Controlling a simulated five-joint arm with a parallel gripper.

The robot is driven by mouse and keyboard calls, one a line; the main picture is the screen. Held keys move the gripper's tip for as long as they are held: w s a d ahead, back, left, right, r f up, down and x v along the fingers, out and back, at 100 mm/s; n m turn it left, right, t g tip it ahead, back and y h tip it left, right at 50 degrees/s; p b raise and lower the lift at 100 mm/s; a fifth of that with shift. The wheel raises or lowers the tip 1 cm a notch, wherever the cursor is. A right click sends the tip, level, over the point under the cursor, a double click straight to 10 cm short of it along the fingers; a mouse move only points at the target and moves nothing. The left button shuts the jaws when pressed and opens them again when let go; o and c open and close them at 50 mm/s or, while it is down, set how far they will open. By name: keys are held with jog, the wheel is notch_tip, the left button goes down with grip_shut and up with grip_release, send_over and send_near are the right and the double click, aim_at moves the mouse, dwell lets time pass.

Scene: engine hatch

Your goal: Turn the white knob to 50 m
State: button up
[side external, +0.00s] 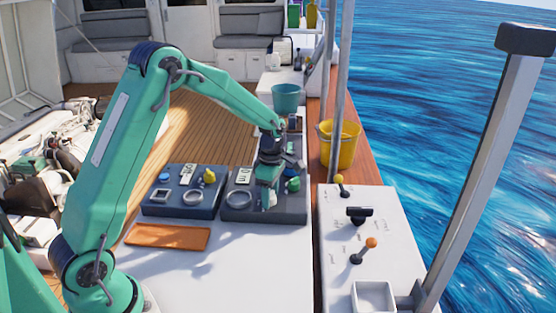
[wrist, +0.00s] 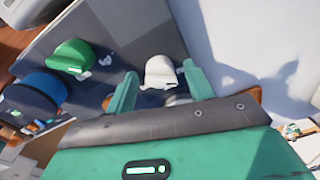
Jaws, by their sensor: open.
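The white knob (wrist: 160,70) shows in the wrist view on the dark panel (wrist: 120,30). It appears between the two fingertips of my gripper (wrist: 159,76), with a gap on each side. My gripper is open and holds nothing. In the side external view my gripper (side external: 268,197) points down over the right-hand dark panel (side external: 262,213) and hides the white knob. A small white display (side external: 244,176) on that panel seems to read 0 m. I cannot read the knob's setting.
A green knob (wrist: 72,57) sits close by, with a dark blue round part (wrist: 40,92) beside it. A second dark panel (side external: 180,208) with a yellow knob (side external: 209,176) stands to the left. A lever console (side external: 375,225) stands right.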

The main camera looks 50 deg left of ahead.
jog(key=c, duration=0.9)
jog(key=shift+c, duration=0.2)
